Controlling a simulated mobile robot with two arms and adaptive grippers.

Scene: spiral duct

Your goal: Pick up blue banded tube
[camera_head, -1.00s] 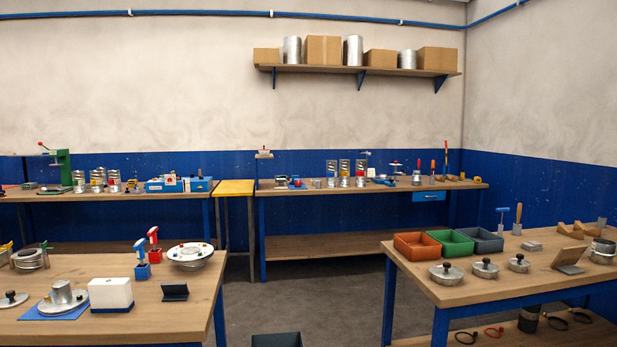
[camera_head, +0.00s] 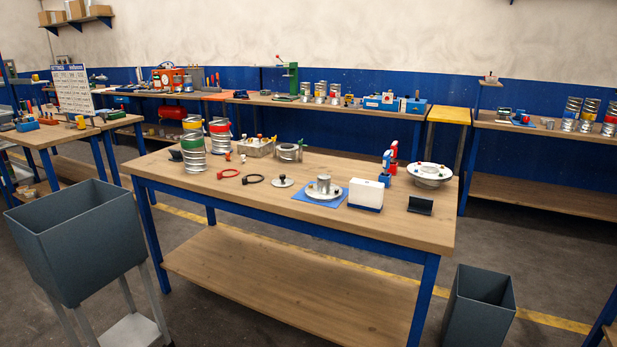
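Banded metal tubes stand upright in several places. On the near table, one tube (camera_head: 192,146) shows a green band near its top, and a stack beside it (camera_head: 220,136) shows red and yellow bands. A row of smaller banded tubes (camera_head: 320,93) stands on the back bench. Another row (camera_head: 588,115) stands on the bench at the far right. These rows are small, and I cannot tell for sure which tube carries a blue band. Neither of my grippers is in view.
The near wooden table (camera_head: 260,217) holds a white box (camera_head: 366,193), a round plate (camera_head: 429,174) and small parts. A grey bin (camera_head: 80,240) stands at the left front and another (camera_head: 478,303) at the right front. Floor is open between the near table and back bench.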

